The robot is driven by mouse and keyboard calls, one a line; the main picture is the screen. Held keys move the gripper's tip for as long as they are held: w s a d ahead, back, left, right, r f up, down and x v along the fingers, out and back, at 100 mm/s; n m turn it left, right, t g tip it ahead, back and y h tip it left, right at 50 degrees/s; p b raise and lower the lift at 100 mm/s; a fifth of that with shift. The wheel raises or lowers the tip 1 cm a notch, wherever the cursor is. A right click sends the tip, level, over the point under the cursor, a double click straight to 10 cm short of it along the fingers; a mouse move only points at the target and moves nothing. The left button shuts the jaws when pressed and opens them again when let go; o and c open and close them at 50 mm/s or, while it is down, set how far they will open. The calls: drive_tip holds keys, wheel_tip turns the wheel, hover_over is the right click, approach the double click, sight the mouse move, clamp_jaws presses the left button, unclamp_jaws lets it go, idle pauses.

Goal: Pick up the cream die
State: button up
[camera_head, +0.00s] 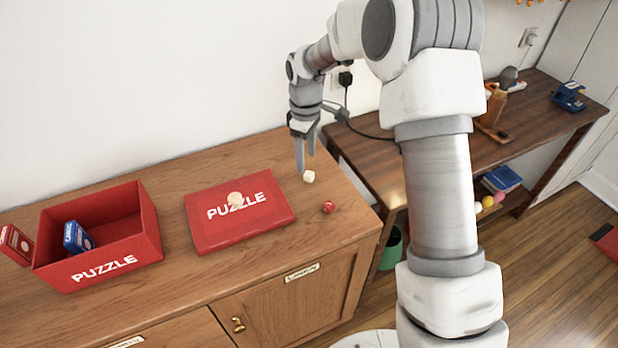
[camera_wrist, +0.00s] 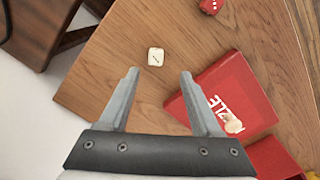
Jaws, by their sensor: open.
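The cream die (camera_head: 309,176) lies on the wooden cabinet top, right of the red puzzle box lid. In the wrist view the cream die (camera_wrist: 155,56) sits ahead of and between my fingertips, with bare wood around it. My gripper (camera_head: 305,165) is over the cabinet top, close to the die in the head view. Its two fingers (camera_wrist: 158,73) are spread apart, with nothing between them. I cannot tell exactly how high the fingertips are above the wood.
A red die (camera_head: 328,207) lies nearby. The red puzzle lid (camera_head: 240,228) has a small pale object (camera_head: 236,198) on it. The open red puzzle box (camera_head: 146,250) holds a blue card box (camera_head: 77,237). A darker table (camera_head: 545,120) stands at the right.

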sight(309, 173)
drive_tip(key=shift+w+d+f+b, duration=0.1)
drive_tip(key=shift+d+f+b, duration=0.05)
drive_tip(key=shift+f, duration=1.3)
drive_tip(key=shift+w+d+f+b, duration=0.1)
drive_tip(key=shift+d+f+b, duration=0.05)
drive_tip(key=shift+f, duration=1.3)
clamp_jaws()
